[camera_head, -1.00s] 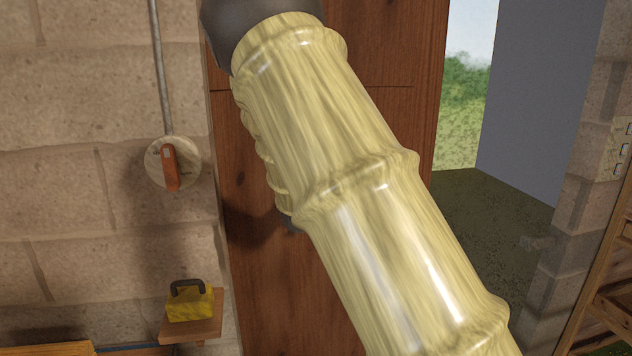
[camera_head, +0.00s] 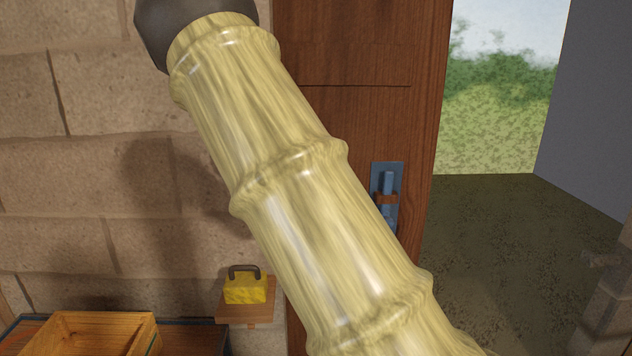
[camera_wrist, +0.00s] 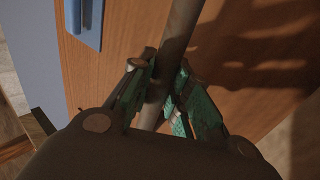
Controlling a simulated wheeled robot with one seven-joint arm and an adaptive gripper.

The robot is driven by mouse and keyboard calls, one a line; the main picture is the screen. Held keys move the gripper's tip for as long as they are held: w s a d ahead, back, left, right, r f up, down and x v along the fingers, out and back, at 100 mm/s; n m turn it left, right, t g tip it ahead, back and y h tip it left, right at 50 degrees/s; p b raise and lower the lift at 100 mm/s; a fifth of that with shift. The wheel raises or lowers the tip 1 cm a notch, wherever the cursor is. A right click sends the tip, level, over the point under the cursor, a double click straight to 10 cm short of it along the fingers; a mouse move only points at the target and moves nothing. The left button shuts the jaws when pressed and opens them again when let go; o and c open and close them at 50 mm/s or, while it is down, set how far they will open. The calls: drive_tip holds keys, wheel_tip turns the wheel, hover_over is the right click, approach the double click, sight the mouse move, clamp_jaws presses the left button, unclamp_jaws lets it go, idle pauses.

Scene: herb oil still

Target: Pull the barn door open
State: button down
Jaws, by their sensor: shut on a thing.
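The barn door (camera_head: 345,60) is a tall brown wooden panel, right of the block wall in the head view. Open doorway shows to its right, with grass and sky beyond. A blue latch (camera_head: 387,180) with a rust-brown part is on the door near its right edge. In the wrist view, the door's wood (camera_wrist: 240,70) lies behind a grey-brown handle bar (camera_wrist: 182,35). My gripper (camera_wrist: 165,90), with green-padded fingers, is shut around this bar. A blue plate (camera_wrist: 88,22) shows at upper left there. My pale arm hides the gripper and handle in the head view.
A yellow box with a dark handle (camera_head: 245,288) sits on a small wooden shelf (camera_head: 248,312) on the wall. A wooden crate (camera_head: 95,335) stands at lower left. Dark floor (camera_head: 500,250) lies clear in the doorway, beside a grey panel (camera_head: 600,110).

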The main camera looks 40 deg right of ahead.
drive_tip(key=shift+s+d, duration=0.15)
drive_tip(key=shift+d, duration=0.05)
drive_tip(key=c, duration=1.3)
unclamp_jaws()
drive_tip(key=shift+a, duration=0.15)
drive_tip(key=v, duration=1.1)
drive_tip(key=shift+a, duration=0.35)
